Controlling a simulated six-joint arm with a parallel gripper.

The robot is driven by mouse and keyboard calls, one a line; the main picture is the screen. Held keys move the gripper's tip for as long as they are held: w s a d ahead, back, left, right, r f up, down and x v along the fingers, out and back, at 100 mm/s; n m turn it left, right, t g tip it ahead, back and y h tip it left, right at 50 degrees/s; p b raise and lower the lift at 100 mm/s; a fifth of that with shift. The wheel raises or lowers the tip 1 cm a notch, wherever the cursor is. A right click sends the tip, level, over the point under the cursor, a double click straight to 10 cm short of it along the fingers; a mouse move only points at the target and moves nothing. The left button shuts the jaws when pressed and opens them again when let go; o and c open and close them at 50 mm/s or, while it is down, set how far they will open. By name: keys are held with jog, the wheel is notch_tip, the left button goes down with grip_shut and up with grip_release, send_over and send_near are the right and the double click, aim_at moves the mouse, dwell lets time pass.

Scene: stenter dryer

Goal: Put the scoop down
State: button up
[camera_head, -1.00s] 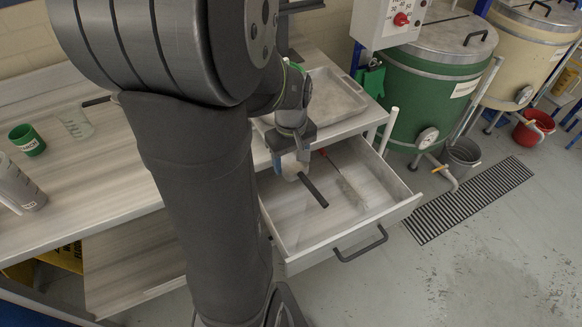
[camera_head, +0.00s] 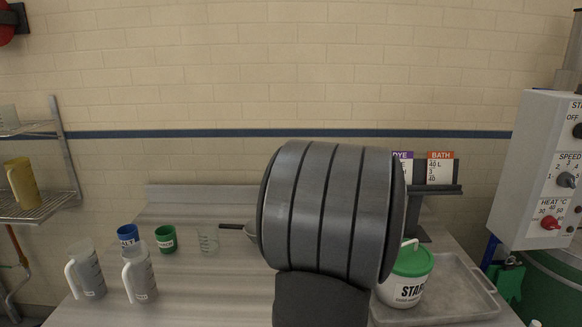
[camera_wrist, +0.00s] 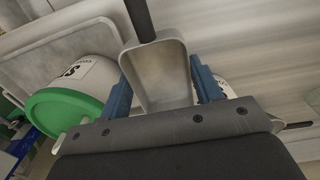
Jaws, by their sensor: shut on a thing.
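In the wrist view my gripper (camera_wrist: 161,76) has its blue fingers on either side of a metal scoop (camera_wrist: 157,88) and is shut on it. The scoop's open bowl faces the camera, and its black handle (camera_wrist: 140,18) points to the top of the picture. The worktop (camera_wrist: 245,40) shows behind it; I cannot tell how high above it the scoop is. In the head view the gripper and scoop are hidden behind my arm.
Blue (camera_head: 128,235) and green cups (camera_head: 166,238), a beaker (camera_head: 208,240), jugs (camera_head: 139,272) and a black-handled pan (camera_head: 250,231) stand leftward.

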jog(key=w+a+r, duration=0.3)
jog(key=w+a, duration=0.1)
jog(key=a, duration=0.3)
jog(key=w+a+r, duration=0.4)
jog(key=w+a, duration=0.1)
jog(key=a, duration=0.2)
jog(key=n, duration=2.7)
send_over(254, 274)
notch_tip(254, 274, down, 9)
notch_tip(254, 274, down, 10)
jog(key=shift+r, duration=0.15)
jog(key=o, duration=1.1)
jog(key=shift+c, duration=0.2)
